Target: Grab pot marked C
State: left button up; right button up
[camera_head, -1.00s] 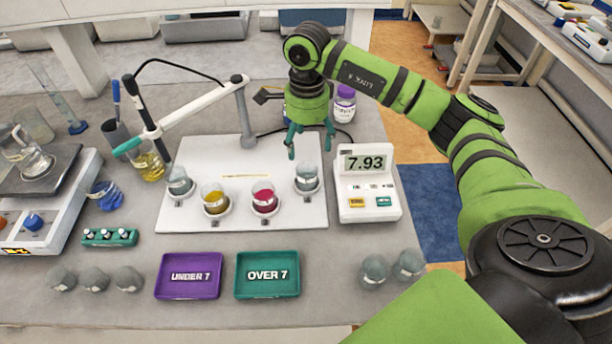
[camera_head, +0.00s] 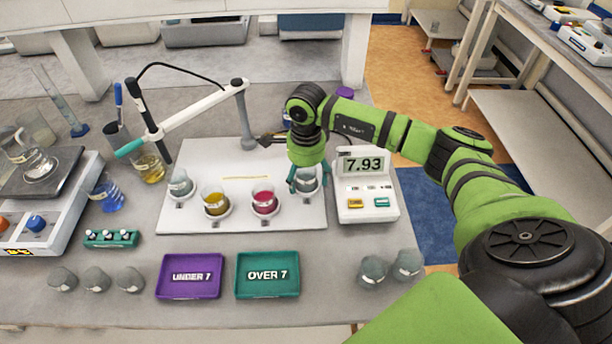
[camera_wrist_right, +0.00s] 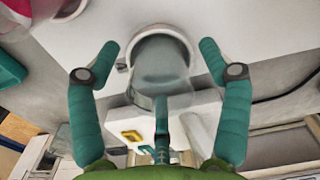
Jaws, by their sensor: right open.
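Several small glass pots sit in holders on a white board (camera_head: 240,172). They are a pale pot (camera_head: 180,183) at the left, a yellow one (camera_head: 215,203), a magenta one (camera_head: 264,201) and a clear greyish one (camera_head: 306,184) at the right. Small tags sit in front of the holders; I cannot read a letter C on any. My right gripper (camera_head: 307,180) is low at the rightmost pot, partly hiding it. In the right wrist view the open fingers (camera_wrist_right: 160,52) stand either side of this greyish pot (camera_wrist_right: 158,66), with gaps visible. My left gripper is not in view.
A meter reading 7.93 (camera_head: 367,190) stands close right of the gripper. A white probe arm (camera_head: 190,115) reaches over the board's back left. Purple UNDER 7 (camera_head: 190,277) and teal OVER 7 (camera_head: 267,275) trays lie in front. Grey pots (camera_head: 373,270) stand front right.

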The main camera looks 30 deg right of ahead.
jog(key=c, duration=1.4)
